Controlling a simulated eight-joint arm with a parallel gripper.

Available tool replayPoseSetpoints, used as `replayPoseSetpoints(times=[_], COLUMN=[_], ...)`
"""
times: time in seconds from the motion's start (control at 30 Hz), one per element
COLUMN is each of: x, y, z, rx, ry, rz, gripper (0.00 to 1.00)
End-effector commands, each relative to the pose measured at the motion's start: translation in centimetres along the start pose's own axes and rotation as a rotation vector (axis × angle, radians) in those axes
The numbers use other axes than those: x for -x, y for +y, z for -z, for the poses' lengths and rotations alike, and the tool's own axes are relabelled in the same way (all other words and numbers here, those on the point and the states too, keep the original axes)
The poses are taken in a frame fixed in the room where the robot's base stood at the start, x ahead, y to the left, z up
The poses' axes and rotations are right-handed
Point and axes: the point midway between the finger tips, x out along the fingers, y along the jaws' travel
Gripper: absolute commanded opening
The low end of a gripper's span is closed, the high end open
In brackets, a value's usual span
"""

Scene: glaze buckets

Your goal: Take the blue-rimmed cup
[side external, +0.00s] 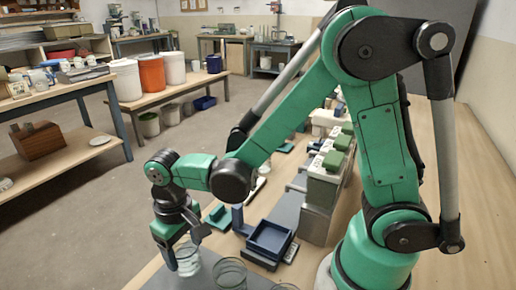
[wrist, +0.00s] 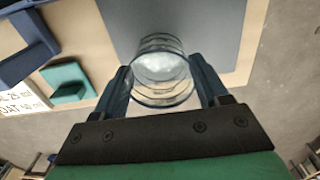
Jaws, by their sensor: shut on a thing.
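My gripper (side external: 180,236) is low over the front edge of the bench and shut on a clear glass cup (side external: 187,262). In the wrist view the cup (wrist: 163,92) sits between the two dark blue fingers, with one on each side. Its inside looks pale and whitish.
A dark blue tray (side external: 268,240) and a green block-like holder (side external: 219,217) lie behind the cups. A grey mat (wrist: 185,25) shows in the wrist view. Floor lies open left of the bench.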

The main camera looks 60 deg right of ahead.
Motion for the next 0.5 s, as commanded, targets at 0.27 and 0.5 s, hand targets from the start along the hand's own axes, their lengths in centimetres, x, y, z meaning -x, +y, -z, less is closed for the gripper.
replayPoseSetpoints(times=[0.27, 0.5], x=[2.7, 5.1], y=[0.0, 0.0], z=[-0.1, -0.1], rx=[0.0, 0.0], ry=[0.0, 0.0], rz=[0.0, 0.0], gripper=[0.38, 0.38])
